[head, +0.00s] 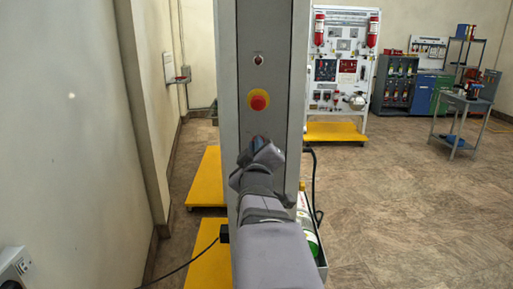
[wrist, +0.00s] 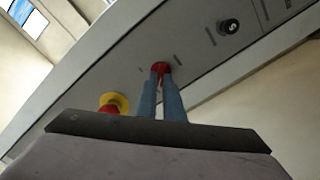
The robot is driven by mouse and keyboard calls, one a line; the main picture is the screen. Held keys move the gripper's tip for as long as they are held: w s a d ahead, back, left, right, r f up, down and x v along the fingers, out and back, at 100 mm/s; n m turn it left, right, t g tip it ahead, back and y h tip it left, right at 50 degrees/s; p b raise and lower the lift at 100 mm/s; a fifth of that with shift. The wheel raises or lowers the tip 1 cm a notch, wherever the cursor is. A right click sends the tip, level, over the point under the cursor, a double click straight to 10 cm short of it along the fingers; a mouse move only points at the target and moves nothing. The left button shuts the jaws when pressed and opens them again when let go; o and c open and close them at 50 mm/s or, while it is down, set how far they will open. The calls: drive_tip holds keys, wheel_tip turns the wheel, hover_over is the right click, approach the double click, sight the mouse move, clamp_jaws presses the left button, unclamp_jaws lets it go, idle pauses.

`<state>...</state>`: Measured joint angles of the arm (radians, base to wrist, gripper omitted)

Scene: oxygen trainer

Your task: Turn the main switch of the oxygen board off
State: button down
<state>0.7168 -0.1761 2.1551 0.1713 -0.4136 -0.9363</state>
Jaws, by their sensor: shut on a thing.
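The oxygen board's grey narrow face (head: 257,30) stands upright in front of me. The main switch appears as a red knob (wrist: 161,67) on that face in the wrist view. My gripper (wrist: 161,80) is shut on this red knob, with its two bluish fingers on either side. In the head view my gripper (head: 260,145) reaches the face below the emergency stop and hides most of the switch. I cannot tell which way the switch points.
A red emergency stop button (head: 258,100) on a yellow ring sits just above my gripper; it also shows close to my gripper in the wrist view (wrist: 111,106). A small knob (head: 259,59) is higher up. A black knob (wrist: 229,27) shows in the wrist view.

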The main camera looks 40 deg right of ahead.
idle(0.5)
drive_tip(key=c, duration=1.9)
unclamp_jaws()
drive_tip(key=shift+a, duration=0.1)
drive_tip(key=p+v, duration=0.7)
drive_tip(key=p, duration=0.1)
drive_tip(key=shift+s, duration=0.1)
